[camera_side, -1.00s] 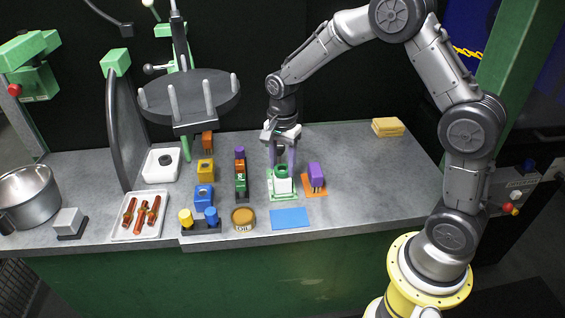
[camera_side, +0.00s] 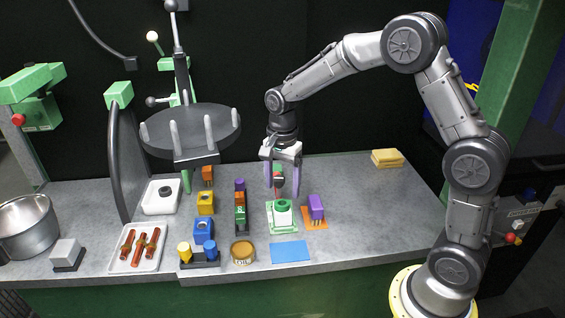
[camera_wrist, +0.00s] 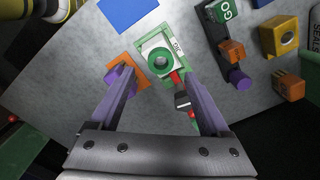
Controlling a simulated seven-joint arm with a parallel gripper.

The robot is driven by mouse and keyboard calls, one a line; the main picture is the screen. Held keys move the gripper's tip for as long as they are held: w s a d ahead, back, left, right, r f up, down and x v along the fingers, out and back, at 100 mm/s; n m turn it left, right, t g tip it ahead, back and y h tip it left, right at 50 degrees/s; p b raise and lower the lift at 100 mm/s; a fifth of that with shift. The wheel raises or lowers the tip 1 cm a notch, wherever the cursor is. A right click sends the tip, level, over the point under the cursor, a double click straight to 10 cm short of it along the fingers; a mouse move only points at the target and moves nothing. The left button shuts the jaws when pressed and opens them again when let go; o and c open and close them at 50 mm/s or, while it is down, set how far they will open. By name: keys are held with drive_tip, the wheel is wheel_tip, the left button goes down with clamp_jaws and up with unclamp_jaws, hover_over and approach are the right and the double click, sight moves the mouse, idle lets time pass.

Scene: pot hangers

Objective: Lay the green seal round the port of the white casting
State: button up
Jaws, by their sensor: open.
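The white casting (camera_side: 281,219) stands on a green-edged mat at the middle of the bench; it also shows in the wrist view (camera_wrist: 150,66). The green seal (camera_side: 283,205) lies on top of it as a ring. In the wrist view the seal (camera_wrist: 162,51) appears to surround the dark port, roughly centred. My gripper (camera_side: 282,192) is open and empty above the casting, with its two purple fingers spread apart. In the wrist view my gripper's fingers (camera_wrist: 163,82) stand clear of the seal.
A purple block (camera_side: 316,207) on an orange mat stands close right. A red and black item (camera_wrist: 183,98) shows near one finger. Several coloured blocks stand left, and a blue mat (camera_side: 290,251) lies in front. The back right has free room around yellow sponges (camera_side: 387,158).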

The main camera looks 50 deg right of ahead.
drive_tip(key=s+a+r+n+t, duration=0.15)
drive_tip(key=s+r+n, duration=0.35)
drive_tip(key=r, duration=0.8)
drive_tip(key=s+a+n+t, duration=0.2)
drive_tip(key=s+n+t, duration=0.2)
drive_tip(key=s+n, duration=0.7)
drive_tip(key=s, duration=0.8)
drive_tip(key=shift+s+n, duration=0.2)
drive_tip(key=shift+n, duration=0.1)
